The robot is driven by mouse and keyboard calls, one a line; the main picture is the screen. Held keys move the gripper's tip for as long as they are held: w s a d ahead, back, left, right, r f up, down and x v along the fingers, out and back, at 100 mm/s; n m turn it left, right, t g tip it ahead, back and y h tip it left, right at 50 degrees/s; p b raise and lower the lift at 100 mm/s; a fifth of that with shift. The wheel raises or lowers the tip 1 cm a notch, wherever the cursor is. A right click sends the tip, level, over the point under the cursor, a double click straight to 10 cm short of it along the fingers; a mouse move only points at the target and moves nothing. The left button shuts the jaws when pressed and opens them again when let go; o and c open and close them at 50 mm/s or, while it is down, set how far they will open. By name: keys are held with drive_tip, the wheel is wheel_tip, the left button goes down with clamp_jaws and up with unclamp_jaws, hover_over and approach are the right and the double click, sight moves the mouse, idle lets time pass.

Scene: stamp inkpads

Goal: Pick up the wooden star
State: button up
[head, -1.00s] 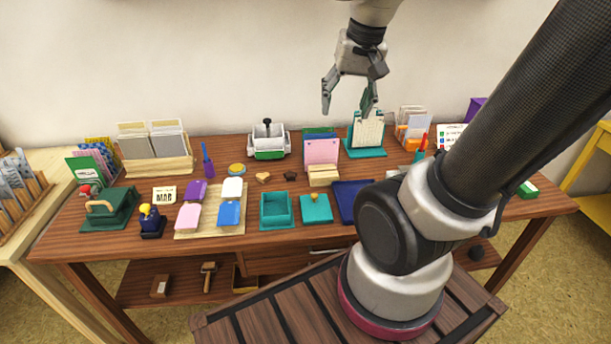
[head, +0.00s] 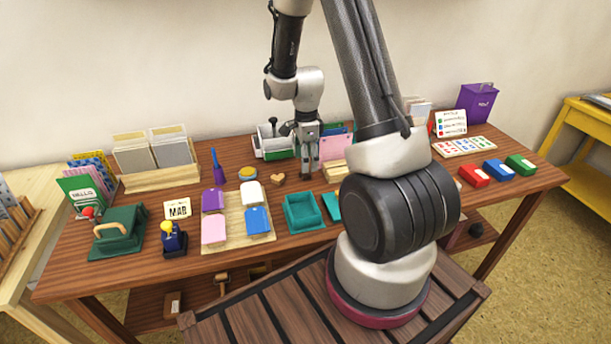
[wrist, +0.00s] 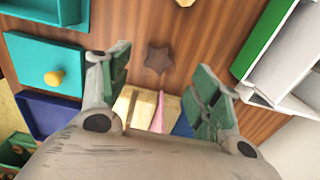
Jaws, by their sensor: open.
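The wooden star (wrist: 157,59) is dark brown and lies flat on the brown table in the wrist view, just ahead of and between my fingertips. My gripper (wrist: 162,70) is open and empty, with one green-padded finger on each side. In the head view my gripper (head: 308,168) points down low over the back middle of the table. The star is hidden there behind the fingers. I cannot tell the exact height of the fingertips above the table.
A wooden block (head: 335,172) is close on the right. An open teal box (head: 303,212) and a teal lid with a knob (wrist: 45,65) are nearby.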

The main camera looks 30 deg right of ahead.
sight(306, 174)
wheel_tip(306, 174, down, 4)
drive_tip(key=shift+a+f, duration=0.1)
drive_tip(key=shift+f, duration=0.15)
drive_tip(key=c, duration=0.9)
